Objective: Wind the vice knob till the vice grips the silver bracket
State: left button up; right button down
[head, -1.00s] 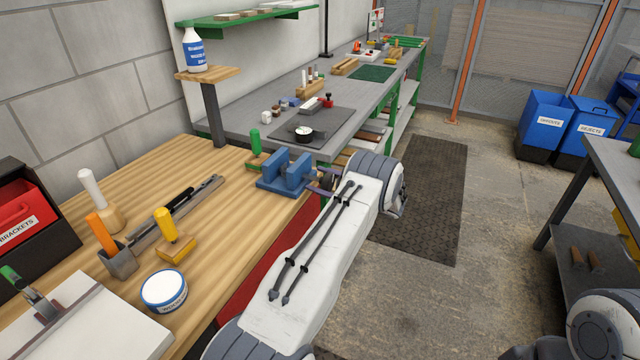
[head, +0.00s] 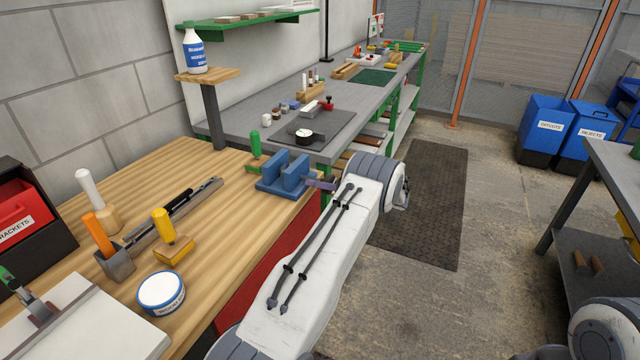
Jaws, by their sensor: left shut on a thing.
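The blue vice (head: 286,178) stands on the wooden bench near its right edge, with two upright jaws and a narrow gap between them. I cannot make out the silver bracket; anything between the jaws is too small or hidden to tell. My left gripper (head: 321,184) is at the right side of the vice, at knob height, and is shut on the vice knob. The knob itself is hidden by the gripper and my arm. My right gripper is out of view.
A green-handled tool (head: 255,148) stands just behind the vice. A grey bench (head: 235,125) lies beyond.

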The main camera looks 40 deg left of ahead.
pick_arm(q)
jog(key=shift+w+m, duration=0.1)
jog(key=shift+m, duration=1.3)
jog(key=shift+d, duration=0.1)
jog(key=o, duration=1.3)
jog(key=b+v, duration=0.2)
jog(key=v, duration=0.8)
jog(key=shift+w+d, duration=0.2)
